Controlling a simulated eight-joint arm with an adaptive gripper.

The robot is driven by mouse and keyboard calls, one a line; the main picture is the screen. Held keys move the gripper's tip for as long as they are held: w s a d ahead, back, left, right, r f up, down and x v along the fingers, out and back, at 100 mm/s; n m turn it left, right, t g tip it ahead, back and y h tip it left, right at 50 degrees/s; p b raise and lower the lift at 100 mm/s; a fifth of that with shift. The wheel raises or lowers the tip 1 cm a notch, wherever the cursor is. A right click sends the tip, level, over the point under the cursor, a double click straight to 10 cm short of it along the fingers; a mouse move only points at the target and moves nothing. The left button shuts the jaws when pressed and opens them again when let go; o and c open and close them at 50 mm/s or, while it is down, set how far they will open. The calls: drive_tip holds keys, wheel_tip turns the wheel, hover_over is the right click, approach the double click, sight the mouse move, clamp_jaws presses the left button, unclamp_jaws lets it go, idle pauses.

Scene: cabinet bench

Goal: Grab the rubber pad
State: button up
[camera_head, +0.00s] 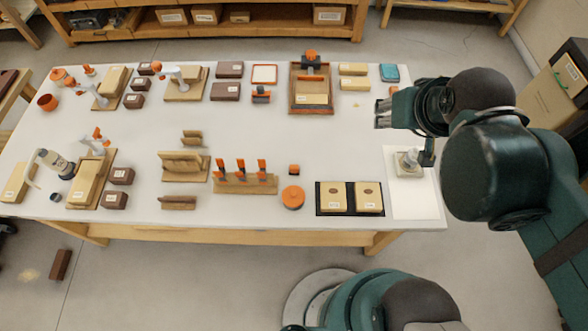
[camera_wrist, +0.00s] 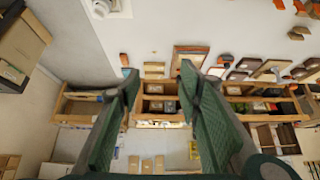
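No object is plainly marked as the rubber pad. A small teal block (camera_head: 389,72) lies near the table's back right edge. A thin black mat (camera_head: 350,213) lies at the front right under two tan boxes; I cannot tell which, if either, is rubber. My gripper (camera_head: 380,115) is above the right part of the table, in front of the teal block in the head view. In the wrist view my gripper (camera_wrist: 159,82) has its two fingers spread wide with nothing between the tips.
A wooden tray (camera_head: 293,105) stands left of the teal block, with tan boxes (camera_head: 353,69) between. A white sheet (camera_head: 418,205) with a small pale fixture (camera_head: 408,162) lies at the right. Tools and boxes crowd the left. The table's middle right is clear.

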drive_tip(key=f+n, duration=0.1)
drive_tip(key=n+g+b, duration=0.7)
drive_tip(key=n+b, duration=0.1)
drive_tip(key=n, duration=0.9)
hover_over(294, 167)
drive_tip(key=f, duration=2.8)
drive_tip(key=shift+w+d+f, duration=0.15)
drive_tip(key=shift+d+f, duration=0.05)
drive_tip(key=shift+a+f, duration=0.25)
drive_tip(key=shift+f, duration=0.2)
drive_tip(key=shift+f+b, duration=0.45)
drive_tip(key=shift+f, duration=0.85)
